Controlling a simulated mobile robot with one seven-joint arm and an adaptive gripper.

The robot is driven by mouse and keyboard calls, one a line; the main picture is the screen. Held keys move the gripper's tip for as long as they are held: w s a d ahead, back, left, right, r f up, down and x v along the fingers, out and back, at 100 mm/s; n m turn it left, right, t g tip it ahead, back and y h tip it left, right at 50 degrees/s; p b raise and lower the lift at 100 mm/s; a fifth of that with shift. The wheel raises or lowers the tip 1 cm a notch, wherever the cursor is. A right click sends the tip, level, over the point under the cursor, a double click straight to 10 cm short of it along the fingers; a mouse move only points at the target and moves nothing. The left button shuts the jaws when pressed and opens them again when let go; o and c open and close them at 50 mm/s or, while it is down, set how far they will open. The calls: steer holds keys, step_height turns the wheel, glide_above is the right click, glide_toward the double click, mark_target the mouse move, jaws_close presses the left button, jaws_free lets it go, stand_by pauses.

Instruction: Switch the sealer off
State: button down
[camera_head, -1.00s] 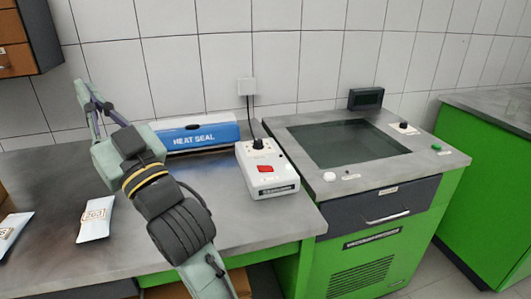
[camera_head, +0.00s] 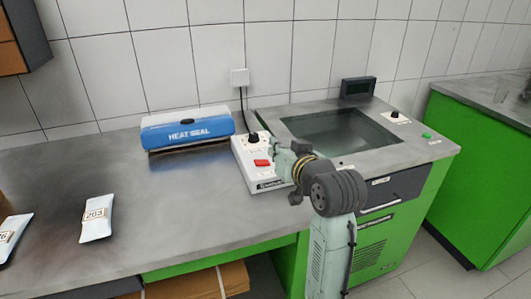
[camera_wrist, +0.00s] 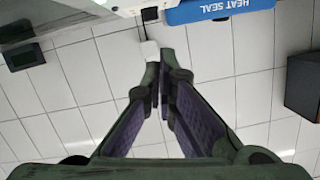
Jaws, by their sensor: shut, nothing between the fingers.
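The sealer (camera_head: 188,131) is a blue and white box marked HEAT SEAL, at the back of the grey bench; part of it shows upside down in the wrist view (camera_wrist: 220,9). To its right lies a white power strip (camera_head: 246,157) with a red switch (camera_head: 262,162) and a black plug (camera_head: 253,139) in it. My gripper (camera_wrist: 163,60) is shut and empty in the wrist view, its fingers pointing toward the wall. In the head view my gripper (camera_head: 285,159) is just right of the red switch, partly hiding the strip's right side. I cannot tell whether it touches the strip.
A wall socket (camera_head: 239,77) feeds a black cord down to the strip. A green-fronted machine (camera_head: 440,150) with a dark glass top and small display (camera_head: 358,87) stands at the right. Pouches (camera_head: 97,218) lie at the left. The bench middle is clear.

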mark_target(262, 162)
steer(key=p+x, duration=0.1)
steer(key=x, duration=0.3)
steer(key=shift+r, duration=0.2)
steer(key=f, duration=0.2)
steer(key=a+f, duration=0.1)
steer(key=shift+w+p, duration=0.4)
steer(key=shift+a+f, duration=0.1)
steer(key=shift+f, duration=0.65)
